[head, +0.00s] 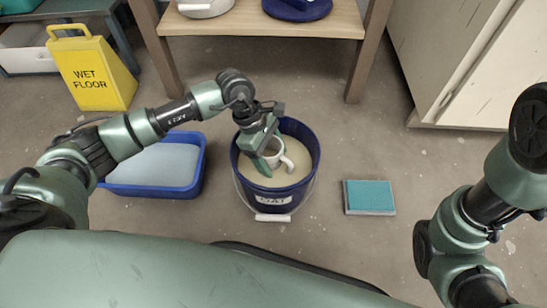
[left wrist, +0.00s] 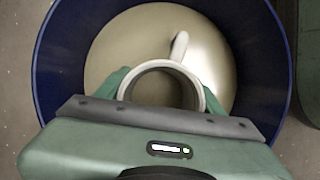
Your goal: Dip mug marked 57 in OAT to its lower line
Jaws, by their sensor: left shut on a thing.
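A dark blue bucket (head: 302,133) labelled OAT stands on the floor and holds cream-coloured glaze (head: 303,158). My left gripper (head: 270,155) is shut on a white mug (head: 285,163) inside the bucket's mouth. The mug is upright and over the glaze; I cannot tell how far it is in. In the left wrist view the mug (left wrist: 204,92) is between the green fingers, its handle pointing away over the glaze (left wrist: 125,45). No number or line on the mug is readable. My right gripper is out of view; only my right arm shows.
A blue tub (head: 200,172) with pale contents stands left of the bucket. A teal-topped pad (head: 369,196) lies to the right. A yellow wet floor sign (head: 95,75), a wooden shelf (head: 260,22) and a cabinet (head: 478,80) stand behind. Floor is clear between bucket and pad.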

